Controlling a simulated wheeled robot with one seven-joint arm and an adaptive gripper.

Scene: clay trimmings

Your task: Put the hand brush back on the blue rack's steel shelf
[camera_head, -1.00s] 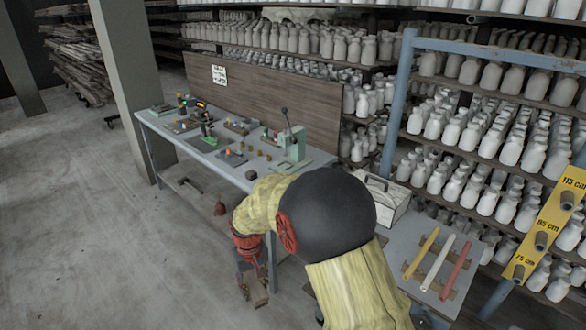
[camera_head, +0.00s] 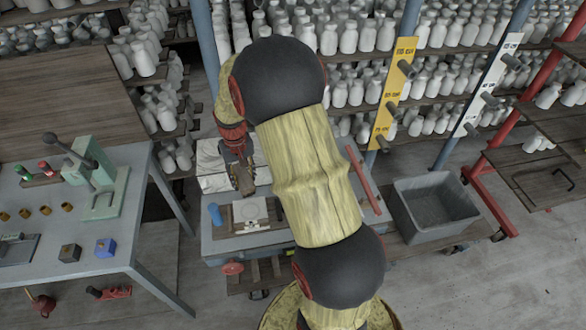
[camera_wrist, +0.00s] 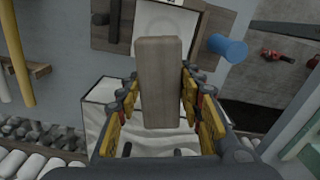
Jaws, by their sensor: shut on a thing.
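My gripper (camera_head: 237,158) is shut on the hand brush (camera_head: 243,180), whose plain wooden back fills the middle of the wrist view (camera_wrist: 160,85). The yellow-padded fingers stand on both sides of it in the wrist view (camera_wrist: 158,112). Any bristles are hidden. The gripper holds the brush over the far left part of a low grey surface (camera_head: 218,248), near a white box. The blue rack (camera_head: 408,45) stands behind, with its posts and bottle-filled shelves. I cannot tell which level is its steel shelf.
A grey bin (camera_head: 434,205) stands right. The workbench (camera_head: 150,230) is left, with a gap of floor between.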

